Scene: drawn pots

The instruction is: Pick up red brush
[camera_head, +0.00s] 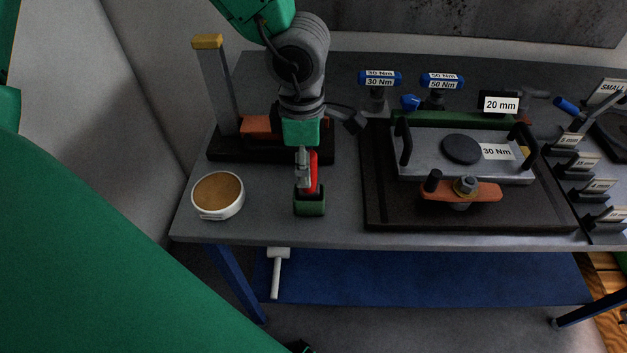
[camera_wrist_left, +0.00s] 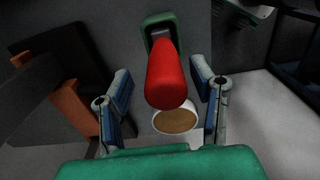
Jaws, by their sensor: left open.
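The red brush (camera_head: 314,178) stands in a small green holder (camera_head: 310,206) near the table's front edge. In the left wrist view, the red brush (camera_wrist_left: 166,76) rises from the green holder (camera_wrist_left: 160,22) toward the camera. My left gripper (camera_head: 306,170) reaches down over it from above. Its fingers (camera_wrist_left: 160,84) are open, one on each side of the brush, with gaps visible on both sides. In the head view the gripper hides part of the brush, and its bristles do not show. My right gripper is not in view.
A round white container with a brown top (camera_head: 218,194) stands left of the holder. A dark stand with a yellow-topped post (camera_head: 213,85) is behind it. A black tray (camera_head: 375,210) with a metal plate fixture lies to the right. Bare tabletop (camera_head: 265,215) lies between container and holder.

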